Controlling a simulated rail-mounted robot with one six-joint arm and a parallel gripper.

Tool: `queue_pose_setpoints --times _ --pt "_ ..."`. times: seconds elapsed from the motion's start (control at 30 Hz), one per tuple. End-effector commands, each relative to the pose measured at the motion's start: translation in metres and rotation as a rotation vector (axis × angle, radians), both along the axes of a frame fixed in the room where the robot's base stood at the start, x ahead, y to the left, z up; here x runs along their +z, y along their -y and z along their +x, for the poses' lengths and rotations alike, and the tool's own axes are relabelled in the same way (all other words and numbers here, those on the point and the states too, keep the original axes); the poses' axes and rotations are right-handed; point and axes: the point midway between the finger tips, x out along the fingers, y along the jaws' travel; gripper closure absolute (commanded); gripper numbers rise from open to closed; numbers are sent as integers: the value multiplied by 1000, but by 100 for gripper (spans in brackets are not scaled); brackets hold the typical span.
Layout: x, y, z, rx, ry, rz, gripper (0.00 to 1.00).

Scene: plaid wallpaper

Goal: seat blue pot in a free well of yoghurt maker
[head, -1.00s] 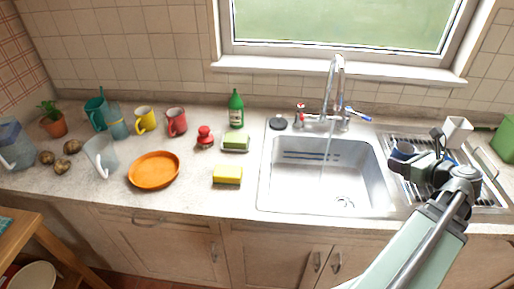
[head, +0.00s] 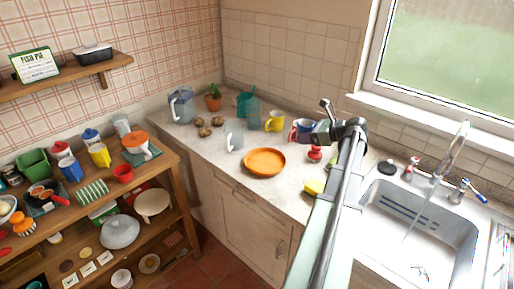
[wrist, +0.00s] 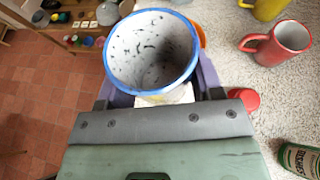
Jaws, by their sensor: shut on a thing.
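My gripper (head: 308,131) is shut on the blue pot (head: 302,127), at the end of my outstretched arm above the counter. In the wrist view the pot (wrist: 152,50) is an open cup with a blue rim and a pale, dark-speckled inside. It sits between the purple fingers (wrist: 210,80), with its mouth towards the camera. I cannot make out for certain which thing is the yoghurt maker, so its wells cannot be told.
A wooden shelf unit (head: 160,165) at left is crowded with pots, mugs and dishes. The counter holds an orange plate (head: 265,161), a yellow mug (head: 275,121), a jug (head: 181,105) and a red mug (wrist: 275,43). The sink (head: 415,225) is at right.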

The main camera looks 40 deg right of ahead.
Motion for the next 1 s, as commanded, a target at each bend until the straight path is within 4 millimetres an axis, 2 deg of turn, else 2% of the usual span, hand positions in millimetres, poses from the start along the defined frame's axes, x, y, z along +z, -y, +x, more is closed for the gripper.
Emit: queue_pose_setpoints --times 0.03,0.1,0.27,0.37,0.47,0.8,0.9,1.0 --pt "13 19 11 22 1 0 66" --pt "17 31 19 47 1 0 66" --pt "18 38 24 70 2 0 66" --pt "11 37 24 69 1 0 66" --pt "-11 37 24 69 1 0 66" --pt "-125 36 23 67 1 0 66" --pt "-144 36 23 67 1 0 66" --pt "-145 36 23 67 1 0 66"
